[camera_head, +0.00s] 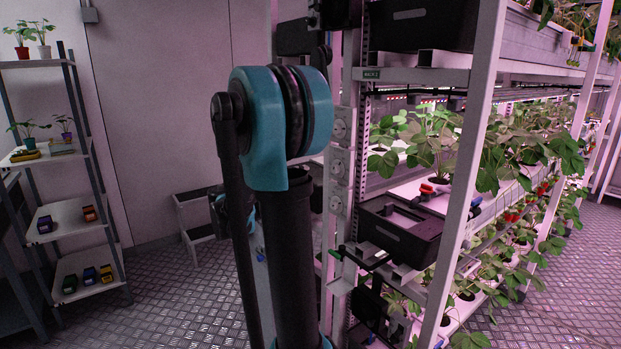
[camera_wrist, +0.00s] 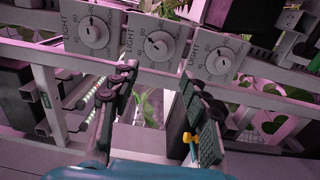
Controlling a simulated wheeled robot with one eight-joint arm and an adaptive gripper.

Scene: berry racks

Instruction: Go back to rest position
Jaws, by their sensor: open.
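My gripper (camera_wrist: 158,82) is open in the wrist view. Its two dark, padded fingers stand apart with nothing between them. They point at a rack post with several dials marked LIGHT. Three white dials show, the left dial (camera_wrist: 95,33), the middle dial (camera_wrist: 158,46) and the right dial (camera_wrist: 222,61). They lie just beyond the fingertips, and I see no clear contact. In the head view my teal and black arm fills the middle and hides part of the rack post. I cannot make out the gripper clearly there.
The plant rack (camera_head: 480,150) stands close on the right, with leafy strawberry plants (camera_head: 430,140) and a black crate (camera_head: 400,232). A low grey step (camera_head: 197,212) stands by the wall. Floor (camera_head: 165,290) between is clear.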

